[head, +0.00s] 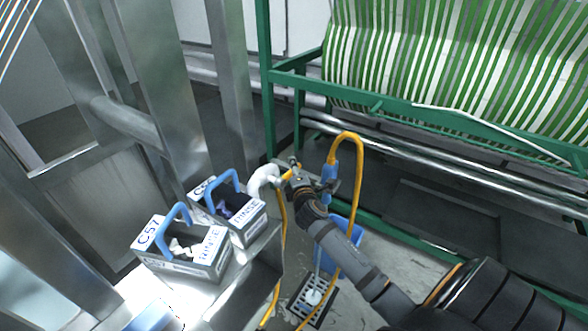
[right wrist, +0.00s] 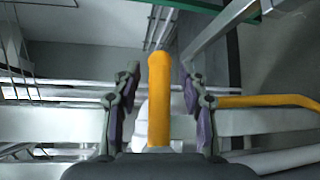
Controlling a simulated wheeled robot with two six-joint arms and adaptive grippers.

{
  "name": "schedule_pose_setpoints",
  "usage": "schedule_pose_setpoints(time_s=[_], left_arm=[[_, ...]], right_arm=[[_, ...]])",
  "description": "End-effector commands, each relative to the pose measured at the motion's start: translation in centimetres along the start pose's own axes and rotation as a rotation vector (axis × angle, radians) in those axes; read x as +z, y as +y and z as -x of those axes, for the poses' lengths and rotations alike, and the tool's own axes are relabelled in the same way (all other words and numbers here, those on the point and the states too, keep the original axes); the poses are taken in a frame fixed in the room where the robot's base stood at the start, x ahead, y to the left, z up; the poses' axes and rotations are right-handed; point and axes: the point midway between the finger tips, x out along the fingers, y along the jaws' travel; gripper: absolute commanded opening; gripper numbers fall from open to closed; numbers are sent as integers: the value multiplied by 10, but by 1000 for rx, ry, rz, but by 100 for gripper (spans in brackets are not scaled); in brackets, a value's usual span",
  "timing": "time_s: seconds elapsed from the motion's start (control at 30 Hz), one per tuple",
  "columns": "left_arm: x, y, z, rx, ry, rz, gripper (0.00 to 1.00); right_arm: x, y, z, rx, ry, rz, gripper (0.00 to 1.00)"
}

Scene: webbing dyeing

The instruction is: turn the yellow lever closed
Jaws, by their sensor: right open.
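The yellow lever (right wrist: 159,100) stands upright between the two fingers of my right gripper (right wrist: 160,105) in the right wrist view, with a gap on each side. In the head view a small part of the yellow lever (head: 288,175) shows beside a white pipe (head: 262,180); my right gripper (head: 294,164) reaches it from the lower right and hides some of it. My right gripper is open. The lever's base is mostly hidden. My left gripper is out of view.
A yellow hose (head: 347,138) with a blue handle (head: 330,172) loops right of my right gripper. Two rinse caddies (head: 154,262) (head: 250,232) with blue handles stand left. A blue bucket (head: 352,240) and floor drain (head: 327,306) lie below. A green frame (head: 265,100) stands behind.

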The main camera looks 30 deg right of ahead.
Motion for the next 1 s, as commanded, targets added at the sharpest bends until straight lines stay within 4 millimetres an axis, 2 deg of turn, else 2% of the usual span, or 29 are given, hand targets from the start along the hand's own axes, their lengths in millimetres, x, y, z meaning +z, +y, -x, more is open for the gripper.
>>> schedule_pose_setpoints(time_s=[0.17, 0.4, 0.5, 0.83, 1.0], left_arm=[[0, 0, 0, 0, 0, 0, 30], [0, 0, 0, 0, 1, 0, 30], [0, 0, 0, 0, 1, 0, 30], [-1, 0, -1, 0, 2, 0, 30], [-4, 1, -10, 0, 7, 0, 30]], right_arm=[[0, 0, 0, 0, 0, 0, 43], [0, 0, 0, 0, 0, 0, 10], [0, 0, 0, 0, 0, 0, 0], [0, -1, 0, 0, 0, 0, 0], [-4, 0, -9, 17, -5, 13, 0]])
